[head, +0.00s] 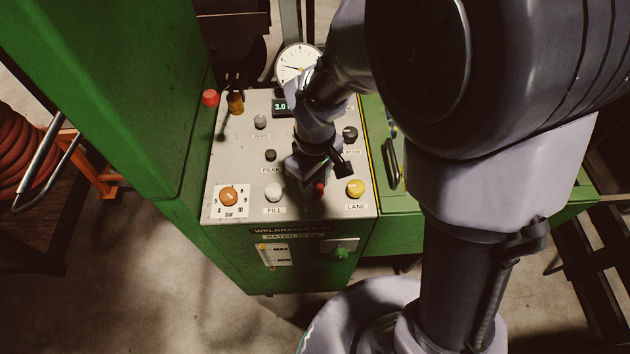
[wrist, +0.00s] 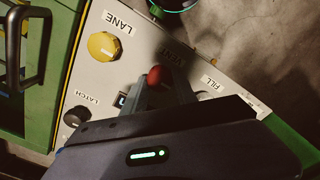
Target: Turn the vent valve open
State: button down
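The vent valve is a red knob (head: 319,189) on the front part of the grey control panel, between the white FILL knob and the yellow LANE knob. In the wrist view the red knob (wrist: 155,76) shows beside a shadowed VENT label. My gripper (head: 316,182) reaches down to it from behind. In the wrist view my gripper's fingers (wrist: 158,88) stand apart, one on each side of the knob. I cannot tell whether they press on it. The knob's lower part is hidden.
The yellow LANE knob (head: 356,188) and white FILL knob (head: 274,191) flank the valve closely. A black LATCH knob (head: 350,133), an orange dial (head: 229,196) and a round gauge (head: 298,64) are nearby. A tall green housing (head: 120,90) stands left of the panel.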

jog(key=shift+m, duration=0.3)
jog(key=m, duration=0.3)
jog(key=shift+m, duration=0.3)
jog(key=m+b, duration=0.1)
jog(key=m, duration=0.3)
jog(key=shift+m, duration=0.3)
jog(key=m+b, duration=0.1)
jog(key=m, duration=0.3)
jog(key=shift+m+b, duration=0.7)
jog(key=shift+m, duration=1.8)
jog(key=c, duration=1)
grip_release()
